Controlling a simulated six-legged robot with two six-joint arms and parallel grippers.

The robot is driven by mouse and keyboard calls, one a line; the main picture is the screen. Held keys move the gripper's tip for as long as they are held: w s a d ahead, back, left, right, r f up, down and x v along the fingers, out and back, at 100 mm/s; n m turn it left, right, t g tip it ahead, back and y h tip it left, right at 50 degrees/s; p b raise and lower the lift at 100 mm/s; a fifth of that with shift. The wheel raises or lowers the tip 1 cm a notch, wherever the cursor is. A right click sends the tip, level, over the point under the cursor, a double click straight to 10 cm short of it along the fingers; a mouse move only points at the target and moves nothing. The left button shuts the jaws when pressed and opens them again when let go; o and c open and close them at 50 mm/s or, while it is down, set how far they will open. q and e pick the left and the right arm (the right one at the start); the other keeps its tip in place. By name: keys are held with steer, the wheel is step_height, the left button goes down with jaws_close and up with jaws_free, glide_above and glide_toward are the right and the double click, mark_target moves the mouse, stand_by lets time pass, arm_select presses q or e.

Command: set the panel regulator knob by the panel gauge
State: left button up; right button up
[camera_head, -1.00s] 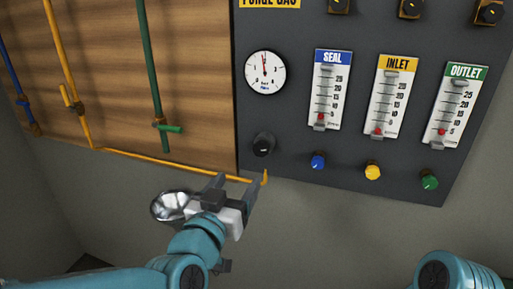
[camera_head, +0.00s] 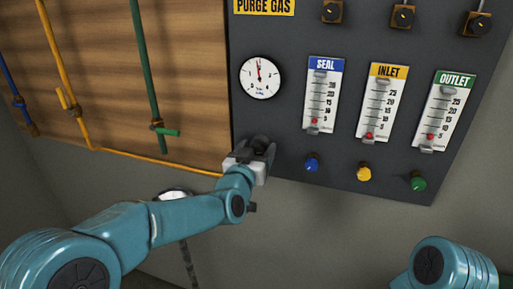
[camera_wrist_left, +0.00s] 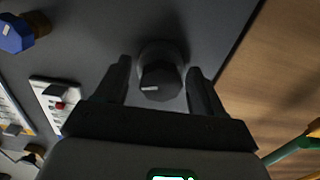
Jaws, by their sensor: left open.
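The black regulator knob (camera_wrist_left: 160,78) sits on the dark panel, with a pale pointer mark on its face. My left gripper (camera_wrist_left: 158,88) is open, with one finger on each side of the knob; I cannot tell whether the fingers touch it. In the head view my left gripper (camera_head: 255,156) is at the panel's lower left and mostly covers the knob. The round white panel gauge (camera_head: 260,77) is above it, its needle pointing almost straight up. My right gripper is out of view; only part of my right arm shows at the lower right.
Seal (camera_head: 323,95), inlet (camera_head: 382,102) and outlet (camera_head: 440,111) flow meters hang on the panel's right. Below them are blue (camera_head: 311,163), yellow (camera_head: 364,173) and green (camera_head: 417,182) knobs. Coloured pipes run on the wooden board (camera_head: 190,90) at the left.

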arm_select(q)
steer(key=c, duration=1.1)
steer(key=shift+o, duration=0.2)
steer(key=shift+m, duration=0.4)
steer(key=shift+r+m+b, duration=0.1)
steer(key=shift+m+b, duration=0.55)
steer(key=shift+m, duration=0.25)
steer(key=shift+r+m, duration=0.1)
steer(key=shift+m, duration=1.7)
